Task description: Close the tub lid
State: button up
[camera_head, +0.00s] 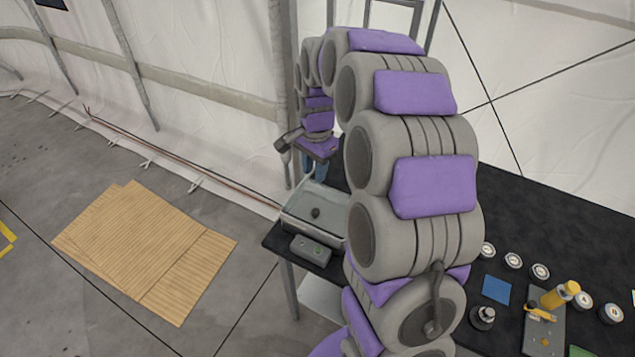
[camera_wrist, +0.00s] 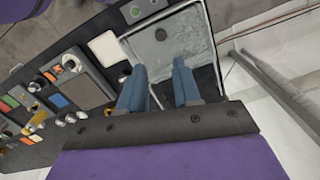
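The tub (camera_head: 300,228) is a pale grey box with a light rim, on the left end of the black table; my arm hides its right part. It also shows in the wrist view (camera_wrist: 200,55), with a mottled grey surface inside the rim. A small dark round thing (camera_head: 315,212) sits within its outline. I cannot tell whether this surface is the lid or the inside. My gripper (camera_wrist: 159,68) points down over the tub's near part in the wrist view. Its two blue fingers are apart, with nothing seen between them. Contact with the tub cannot be told.
A grey box with a green button (camera_head: 311,250) stands before the tub. Jars (camera_head: 513,260), a yellow bottle (camera_head: 560,294) and a blue square (camera_head: 496,290) lie on the table's right part. A metal post and white tent wall are close behind. Brown boards (camera_head: 145,245) lie on the floor.

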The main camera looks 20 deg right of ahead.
jog(key=d+f, duration=0.1)
jog(key=d, duration=0.1)
jog(key=w+d+f+m+y, duration=0.1)
jog(key=d+f, duration=0.1)
jog(key=w+d+f+y, duration=0.1)
jog(key=d, duration=0.1)
jog(key=shift+w+d+f+g+b, duration=0.15)
jog(key=shift+w+d+g+b, duration=0.1)
jog(key=shift+g+b, duration=0.15)
jog(key=c, duration=0.4)
jog(key=shift+m+y, duration=0.7)
jog(key=shift+y, duration=0.2)
jog(key=d+f, duration=0.1)
jog(key=d, duration=0.2)
jog(key=d+f, duration=0.1)
jog(key=d, duration=0.1)
jog(key=shift+d+f, duration=0.1)
jog(key=shift+f, duration=0.2)
grip_shut()
jog(key=b, duration=0.1)
send_near(323, 216)
jog(key=f, duration=0.2)
jog(key=w+f, duration=0.1)
jog(key=f, duration=0.1)
jog(key=shift+w+d, duration=0.1)
jog(key=shift+d, duration=0.15)
jog(key=shift+s+a, duration=0.15)
jog(key=shift+a, duration=0.65)
jog(key=shift+s+a, duration=0.2)
jog(key=shift+a, duration=0.55)
